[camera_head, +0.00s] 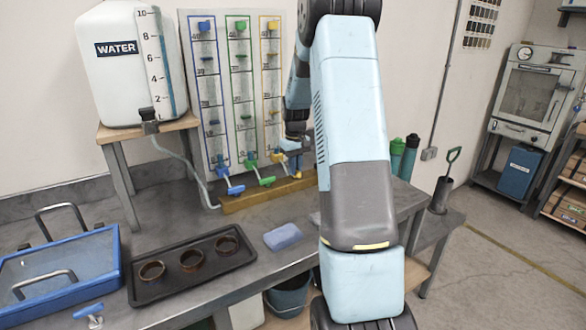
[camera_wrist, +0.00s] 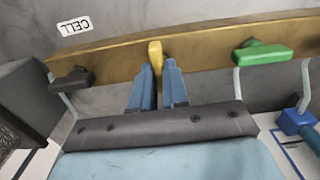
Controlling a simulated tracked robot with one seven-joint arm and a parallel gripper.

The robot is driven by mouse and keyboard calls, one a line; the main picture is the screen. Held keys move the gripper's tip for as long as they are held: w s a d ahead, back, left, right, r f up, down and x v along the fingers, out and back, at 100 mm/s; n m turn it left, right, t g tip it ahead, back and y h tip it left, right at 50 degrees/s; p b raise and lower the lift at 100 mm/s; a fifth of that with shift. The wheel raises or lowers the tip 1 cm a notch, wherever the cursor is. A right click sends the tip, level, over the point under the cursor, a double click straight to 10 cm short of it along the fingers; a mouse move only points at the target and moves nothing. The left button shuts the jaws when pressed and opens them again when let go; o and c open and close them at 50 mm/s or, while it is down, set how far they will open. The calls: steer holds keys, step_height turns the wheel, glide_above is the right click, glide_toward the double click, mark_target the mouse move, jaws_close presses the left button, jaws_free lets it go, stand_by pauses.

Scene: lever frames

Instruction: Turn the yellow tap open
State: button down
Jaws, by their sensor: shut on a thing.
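The yellow tap (camera_wrist: 155,50) sits at a wooden beam in the wrist view. Its handle looks narrow and upright in that picture, pointing from the beam toward my gripper. My gripper (camera_wrist: 158,76) is shut on the handle, with one blue finger on each side and the tip between them. In the head view, my gripper (camera_head: 294,158) is at the right end of the row of taps, at the foot of the gauge panel. There my wrist and fingers hide most of the yellow tap.
The green tap (camera_wrist: 263,52) lies sideways beside it, and a dark tap (camera_wrist: 70,80) is on the other side. The blue tap (camera_head: 231,187) stands left in the head view. A water tank (camera_head: 122,85), ring tray (camera_head: 146,290) and blue sponge (camera_head: 283,237) are also nearby.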

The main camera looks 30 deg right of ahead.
steer(key=shift+w+d+r, duration=0.1)
steer(key=shift+w+r, duration=0.05)
steer(key=c, duration=1.1)
jaws_free()
steer(key=shift+c, duration=0.2)
step_height(320, 180, up, 14)
steer(key=shift+f, duration=0.25)
